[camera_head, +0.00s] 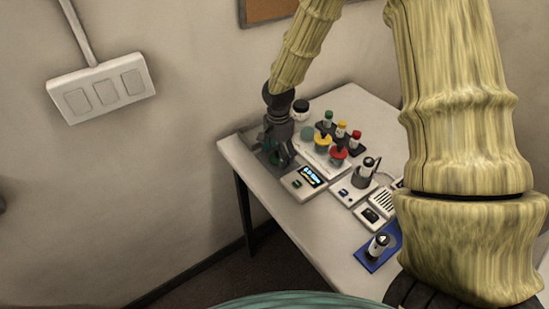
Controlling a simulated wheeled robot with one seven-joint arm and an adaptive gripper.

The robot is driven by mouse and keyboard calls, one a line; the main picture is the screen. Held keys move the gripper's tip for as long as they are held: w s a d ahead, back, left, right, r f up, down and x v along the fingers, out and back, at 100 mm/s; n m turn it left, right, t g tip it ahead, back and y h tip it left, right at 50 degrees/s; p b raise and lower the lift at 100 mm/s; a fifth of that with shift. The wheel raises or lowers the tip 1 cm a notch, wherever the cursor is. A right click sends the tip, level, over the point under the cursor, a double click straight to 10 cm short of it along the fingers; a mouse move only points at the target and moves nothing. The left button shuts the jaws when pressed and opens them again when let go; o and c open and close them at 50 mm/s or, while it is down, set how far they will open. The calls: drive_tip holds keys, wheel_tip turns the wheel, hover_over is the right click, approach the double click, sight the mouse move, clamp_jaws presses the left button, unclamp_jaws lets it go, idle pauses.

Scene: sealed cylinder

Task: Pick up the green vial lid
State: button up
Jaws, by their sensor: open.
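Small vials stand in a dark rack, and one has a green lid (328,114). In front of them, a green round piece (307,133) sits on a pale block, beside similar yellow and red pieces. My gripper (273,157) is open and points down at the left end of the table, left of the pale block and apart from the green-lidded vial. Something dark green shows at its fingers; I cannot tell whether this is a gripper part or an object.
The yellow-lidded vial (341,128) and red-lidded vial (355,138) stand right of the green one. A device with a lit display (311,175) is close to my gripper's right. More devices and a blue mat (371,259) line the table (290,214). Its front left strip is clear.

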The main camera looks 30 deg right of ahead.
drive_tip(key=c, duration=0.9)
drive_tip(key=shift+r, duration=0.1)
